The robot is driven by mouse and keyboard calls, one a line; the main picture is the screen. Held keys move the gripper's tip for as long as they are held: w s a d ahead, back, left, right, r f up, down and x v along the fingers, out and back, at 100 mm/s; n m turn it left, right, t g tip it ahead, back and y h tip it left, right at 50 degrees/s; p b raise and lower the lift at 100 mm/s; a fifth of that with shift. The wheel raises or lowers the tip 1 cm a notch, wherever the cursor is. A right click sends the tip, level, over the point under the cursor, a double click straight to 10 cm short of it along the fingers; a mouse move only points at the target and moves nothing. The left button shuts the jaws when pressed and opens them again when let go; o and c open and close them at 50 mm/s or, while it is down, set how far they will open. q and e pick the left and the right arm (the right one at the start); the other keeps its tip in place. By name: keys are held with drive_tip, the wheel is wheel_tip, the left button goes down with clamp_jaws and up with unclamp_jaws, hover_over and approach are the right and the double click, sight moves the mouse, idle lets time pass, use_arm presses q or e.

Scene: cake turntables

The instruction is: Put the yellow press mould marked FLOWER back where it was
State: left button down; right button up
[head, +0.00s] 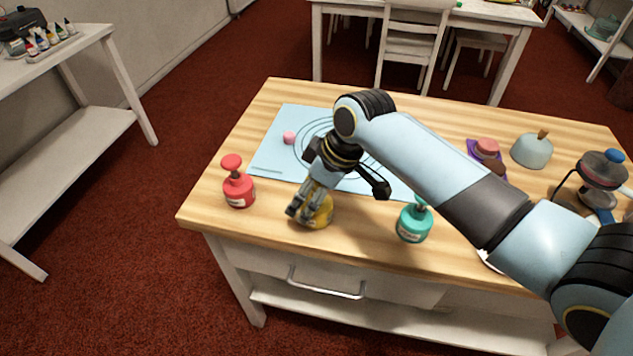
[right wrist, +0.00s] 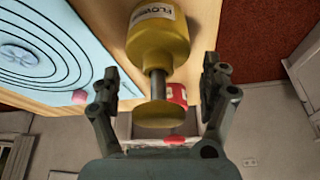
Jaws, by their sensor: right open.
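The yellow press mould (head: 322,213) stands on the wooden table near its front edge, between a red press mould (head: 238,188) and a teal one (head: 414,222). My right gripper (head: 302,213) is down at the yellow mould and partly hides it in the head view. In the right wrist view the yellow mould (right wrist: 158,45) shows its FLOWER label, with its stem and knob between the two fingers of my right gripper (right wrist: 160,85). The fingers are apart, with gaps on both sides of the stem. My left gripper is not in view.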

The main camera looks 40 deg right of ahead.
drive_tip(key=v, duration=1.2)
drive_tip(key=shift+p, duration=0.45)
drive_tip(key=shift+f, duration=0.1)
